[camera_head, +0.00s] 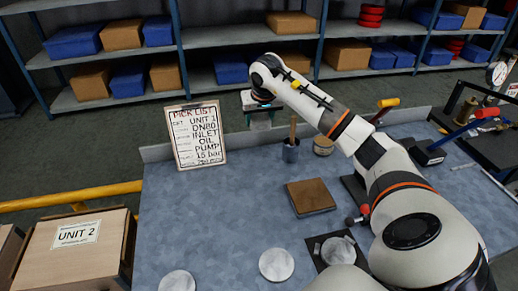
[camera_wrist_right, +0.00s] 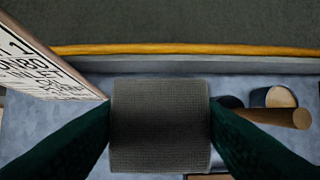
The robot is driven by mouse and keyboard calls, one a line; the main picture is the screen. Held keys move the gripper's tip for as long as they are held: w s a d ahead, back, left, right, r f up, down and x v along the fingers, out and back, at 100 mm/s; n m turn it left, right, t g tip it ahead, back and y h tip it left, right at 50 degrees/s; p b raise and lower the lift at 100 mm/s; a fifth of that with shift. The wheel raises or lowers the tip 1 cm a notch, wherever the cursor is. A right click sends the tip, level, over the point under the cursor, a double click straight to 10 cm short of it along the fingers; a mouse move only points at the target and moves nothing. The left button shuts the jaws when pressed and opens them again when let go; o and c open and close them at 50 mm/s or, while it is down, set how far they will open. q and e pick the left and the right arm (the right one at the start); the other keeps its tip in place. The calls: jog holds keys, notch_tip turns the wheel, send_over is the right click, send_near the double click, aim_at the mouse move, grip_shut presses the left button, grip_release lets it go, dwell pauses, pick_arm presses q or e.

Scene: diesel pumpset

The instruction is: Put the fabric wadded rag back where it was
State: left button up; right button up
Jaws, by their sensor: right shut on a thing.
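The rag is held between the fingers above the bench top. In the head view it is too small to make out clearly. My left gripper is not in view.
The pick list board (camera_head: 197,135) stands close on the left. A brown square block (camera_head: 310,196) and pale discs (camera_head: 276,264) lie nearer. The bench's left-middle is clear.

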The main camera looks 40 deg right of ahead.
notch_tip(320, 180, down, 4)
jog(key=b, duration=0.3)
jog(key=shift+r, duration=0.15)
jog(key=f+b, duration=0.1)
jog(key=f, duration=0.1)
send_over(258, 161)
jog(key=s, duration=0.1)
jog(key=f, duration=0.4)
jog(key=shift+s+a+f, duration=0.2)
jog(key=shift+a+f, duration=0.1)
jog(key=shift+f, duration=0.65)
notch_tip(258, 161, down, 3)
jog(key=shift+f, duration=0.25)
jog(key=o, duration=1)
jog(key=shift+f, duration=0.15)
jog(key=shift+c, duration=0.2)
